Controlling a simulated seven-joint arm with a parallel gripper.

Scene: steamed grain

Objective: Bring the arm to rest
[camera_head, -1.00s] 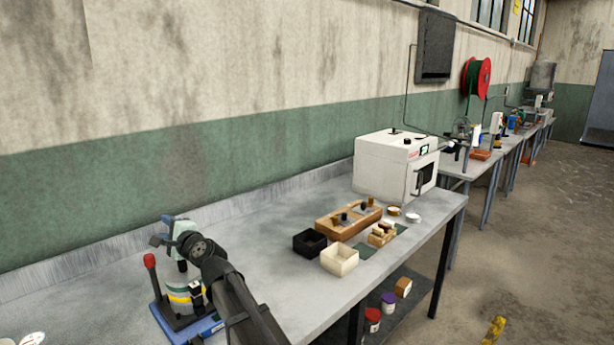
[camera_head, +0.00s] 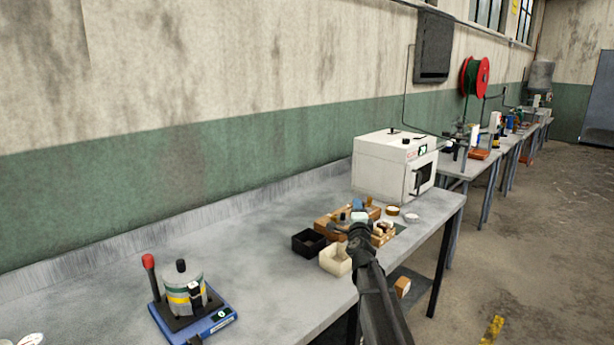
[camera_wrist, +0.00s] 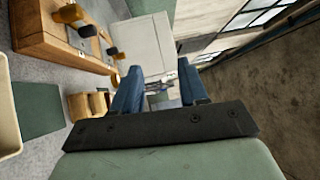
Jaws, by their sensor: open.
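My gripper (camera_wrist: 158,90) shows in the wrist view with its two blue fingers apart and nothing between them. In the head view my gripper (camera_head: 357,206) is over the right part of the bench, in front of the wooden block (camera_head: 326,224) and partly covering it. It looks raised above the bench; the exact height is unclear. In the wrist view the wooden block (camera_wrist: 55,45) with dark knobs lies to the left of the fingers.
A white oven (camera_head: 385,168) stands behind the gripper. A black box (camera_head: 309,242) and a cream box (camera_head: 335,262) sit close by on the bench (camera_head: 250,235). A blue-based device (camera_head: 192,310) with a red-topped lever stands at left. The bench middle is clear.

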